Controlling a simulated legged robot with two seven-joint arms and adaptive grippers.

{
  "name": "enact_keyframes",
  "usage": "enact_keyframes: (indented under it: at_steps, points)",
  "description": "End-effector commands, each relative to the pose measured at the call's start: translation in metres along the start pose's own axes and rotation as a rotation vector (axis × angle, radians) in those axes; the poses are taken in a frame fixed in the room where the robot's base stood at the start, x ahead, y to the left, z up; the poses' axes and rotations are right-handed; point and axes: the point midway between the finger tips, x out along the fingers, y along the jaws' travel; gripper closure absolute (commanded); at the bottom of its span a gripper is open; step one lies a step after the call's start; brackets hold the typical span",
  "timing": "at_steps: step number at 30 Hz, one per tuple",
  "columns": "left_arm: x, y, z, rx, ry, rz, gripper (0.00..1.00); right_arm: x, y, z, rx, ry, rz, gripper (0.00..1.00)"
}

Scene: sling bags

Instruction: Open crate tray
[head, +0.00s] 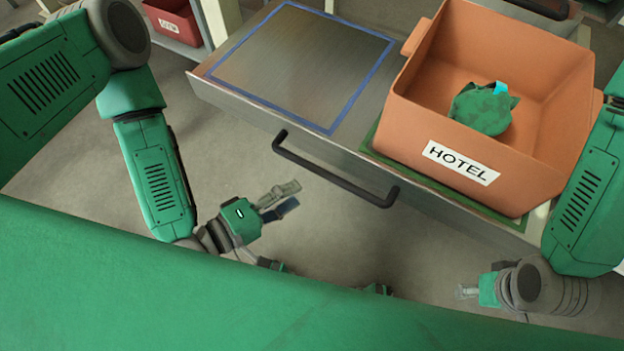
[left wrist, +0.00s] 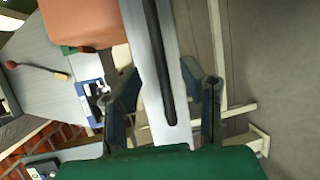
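The metal crate tray (head: 270,113) juts out at the upper middle of the head view. A black bar handle (head: 335,180) is on its front. In the left wrist view the handle (left wrist: 160,60) runs between my two fingers in the picture. My left gripper (head: 282,198) is open and empty, below the handle in the head view and apart from it. The fingers also show spread in the left wrist view (left wrist: 165,95). My right gripper (head: 466,292) is small at the lower right, away from the tray; its opening is unclear.
An orange crate (head: 400,140) labelled HOTEL stands on the tray's right part over a green mat (head: 372,140), with a crumpled green item (head: 482,110) inside. A blue outlined rectangle (head: 262,98) on the left is empty. A red bin (head: 175,22) stands at upper left.

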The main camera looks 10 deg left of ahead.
Motion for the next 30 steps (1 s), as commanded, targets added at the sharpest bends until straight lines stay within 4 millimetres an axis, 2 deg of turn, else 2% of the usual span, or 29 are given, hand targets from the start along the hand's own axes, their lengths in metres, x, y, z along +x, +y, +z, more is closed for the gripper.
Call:
enact_keyframes:
  at_steps: [3,8,25,28,30]
  points:
    - [-0.016,-0.001,-0.001,-0.001,0.001,-0.002,0.64,0.000,0.000,0.000,0.000,0.000,0.000,0.60]
    - [-0.025,0.000,0.000,0.000,0.001,0.000,0.64,0.000,0.000,0.000,0.000,0.000,0.000,0.60]
    - [-0.025,-0.001,0.000,0.005,-0.002,-0.005,0.64,0.000,0.000,-0.002,0.000,-0.002,0.000,0.60]
    - [-0.025,-0.004,0.002,0.070,-0.029,-0.071,0.64,-0.005,0.000,-0.002,0.000,-0.002,0.000,0.60]
    - [-0.026,-0.011,0.004,0.178,-0.074,-0.184,0.64,-0.013,0.000,-0.002,0.000,-0.002,0.000,0.60]
